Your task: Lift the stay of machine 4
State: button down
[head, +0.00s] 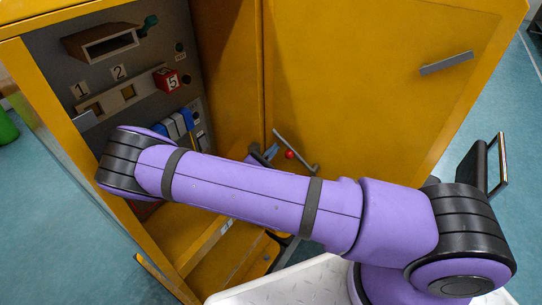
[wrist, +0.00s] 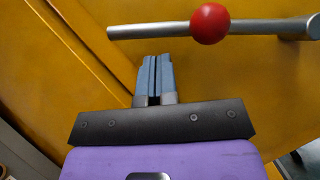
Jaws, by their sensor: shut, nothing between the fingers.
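A grey metal bar with a red ball (wrist: 209,24) on it, which looks like the stay, crosses the top of the wrist view in front of a yellow panel. In the head view the bar (head: 303,159) slants beside the yellow door, near the cabinet's inner corner. My gripper (wrist: 155,58) is shut and empty, its blue fingers pointing at the bar from just below and left of the ball. In the head view my gripper (head: 270,152) shows only partly behind my arm, left of the ball. I cannot tell whether it touches the bar. No machine number 4 is readable.
The open yellow cabinet (head: 232,60) has a grey panel with slots, labels 1 and 2, a red block marked 5 (head: 167,80) and blue and white pieces (head: 178,124). The yellow door (head: 375,75) with a grey handle (head: 446,63) stands to the right.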

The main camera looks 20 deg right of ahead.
jog(key=shift+s+d+r+m+g, duration=0.1)
jog(key=shift+s+r+m+g, duration=0.05)
jog(key=shift+r+m+g, duration=0.4)
jog(key=shift+s+d+r+m+g, duration=0.15)
jog(key=shift+r+m+g, duration=0.15)
jog(key=shift+m, duration=0.35)
jog(key=v, duration=0.7)
jog(key=shift+a, duration=0.2)
jog(key=shift+f, duration=0.1)
